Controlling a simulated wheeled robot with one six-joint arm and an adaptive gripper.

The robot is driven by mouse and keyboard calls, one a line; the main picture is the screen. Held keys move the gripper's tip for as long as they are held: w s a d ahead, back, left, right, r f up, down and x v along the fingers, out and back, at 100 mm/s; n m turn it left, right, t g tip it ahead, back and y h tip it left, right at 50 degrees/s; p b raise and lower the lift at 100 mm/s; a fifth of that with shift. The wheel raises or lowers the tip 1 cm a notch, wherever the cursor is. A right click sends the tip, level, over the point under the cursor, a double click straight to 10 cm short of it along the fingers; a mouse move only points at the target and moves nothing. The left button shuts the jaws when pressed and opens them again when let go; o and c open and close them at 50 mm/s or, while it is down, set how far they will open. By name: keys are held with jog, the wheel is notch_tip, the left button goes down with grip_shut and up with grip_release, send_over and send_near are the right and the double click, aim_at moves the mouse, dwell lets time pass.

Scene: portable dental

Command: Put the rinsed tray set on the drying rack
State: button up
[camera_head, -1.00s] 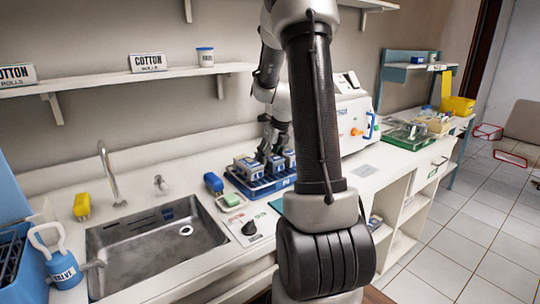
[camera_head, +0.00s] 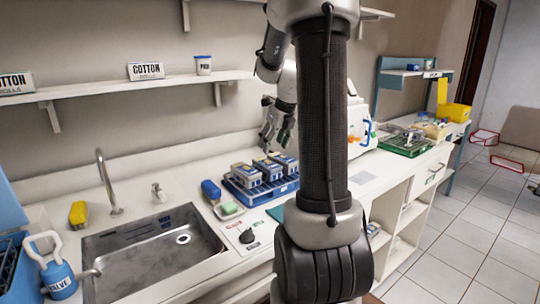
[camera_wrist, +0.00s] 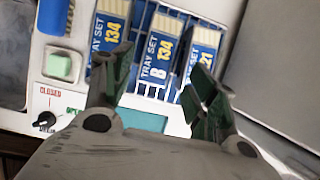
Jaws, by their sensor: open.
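Several blue-and-white tray sets stand side by side in a low blue rack (camera_head: 262,197) on the counter, right of the sink. I see a left tray set (camera_head: 245,176), a middle one (camera_head: 268,171) and a right one (camera_head: 285,163). My gripper (camera_head: 275,140) is open and empty, above and behind the sets, apart from them. In the wrist view my gripper (camera_wrist: 160,75) has its dark green fingers spread. The middle tray set (camera_wrist: 160,55) shows between them, labelled "TRAY SET B 134". A finger partly covers the right set's label.
The metal sink (camera_head: 150,250) lies left of the rack. A white machine (camera_head: 358,125) stands right, partly behind my arm. A shelf (camera_head: 130,85) hangs above.

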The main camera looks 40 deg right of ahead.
jog(key=s+a+r+n, duration=0.7)
jog(key=s+a+n, duration=0.2)
jog(key=a+n, duration=0.45)
jog(key=s+a+n, duration=0.3)
jog(key=s+n, duration=0.3)
jog(key=n, duration=0.5)
jog(key=s+a+n, duration=0.3)
jog(key=s+n, duration=0.4)
jog(key=n, duration=0.5)
jog(key=shift+s+f, duration=0.3)
jog(key=shift+f, duration=0.1)
